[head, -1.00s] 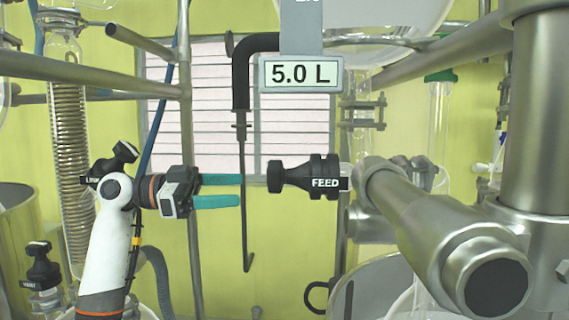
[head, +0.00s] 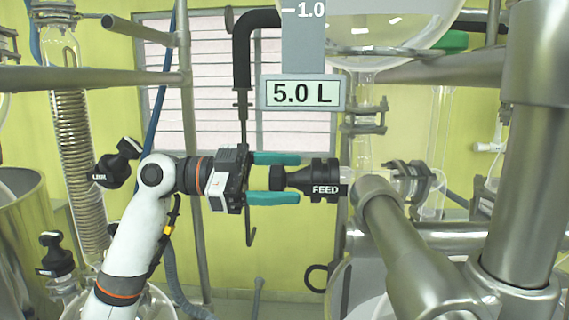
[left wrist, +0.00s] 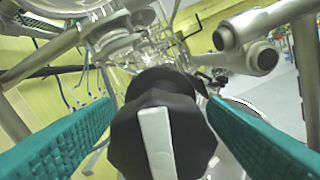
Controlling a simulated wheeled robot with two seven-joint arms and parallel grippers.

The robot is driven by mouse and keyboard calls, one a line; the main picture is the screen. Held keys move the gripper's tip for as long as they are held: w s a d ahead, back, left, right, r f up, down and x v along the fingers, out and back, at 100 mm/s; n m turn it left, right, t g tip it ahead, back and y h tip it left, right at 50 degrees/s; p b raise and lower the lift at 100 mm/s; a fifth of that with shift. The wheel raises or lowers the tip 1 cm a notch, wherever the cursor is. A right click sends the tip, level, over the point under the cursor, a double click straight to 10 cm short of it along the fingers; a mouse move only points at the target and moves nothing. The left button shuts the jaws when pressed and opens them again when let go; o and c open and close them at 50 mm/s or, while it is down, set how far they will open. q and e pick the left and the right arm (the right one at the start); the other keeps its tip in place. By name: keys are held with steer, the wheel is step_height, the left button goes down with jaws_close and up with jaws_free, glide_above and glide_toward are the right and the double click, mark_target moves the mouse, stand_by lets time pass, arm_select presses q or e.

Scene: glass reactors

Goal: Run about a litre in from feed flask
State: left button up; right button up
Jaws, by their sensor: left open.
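The black FEED valve knob (head: 318,180) sticks out to the left below the feed flask (head: 385,25), part of whose round glass shows at the top. A readout (head: 303,94) beside the flask shows 5.0 L. My left gripper (head: 275,178) is open, its teal fingers above and below the knob's left end. In the left wrist view the knob (left wrist: 190,130) fills the middle between the two fingers, with a white bar across its face. I cannot tell whether the fingers touch it. My right gripper is not in view.
Thick steel pipes (head: 420,250) stand close on the right of the knob. A thin black hooked rod (head: 243,135) hangs behind my left gripper. Another knob, marked VENT or similar (head: 56,252), and a coiled glass condenser (head: 75,150) are at the left.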

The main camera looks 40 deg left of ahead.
arm_select(q)
steer(key=shift+w+d, duration=0.2)
steer(key=shift+d, duration=0.05)
steer(key=c, duration=1)
steer(key=shift+n, duration=0.4)
steer(key=n+b, duration=0.2)
steer(key=n, duration=1)
steer(key=n+b, duration=0.1)
steer(key=n, duration=1.2)
steer(key=shift+w+a+f+b, duration=0.15)
steer(key=shift+f+b, duration=0.05)
steer(key=shift+b, duration=0.15)
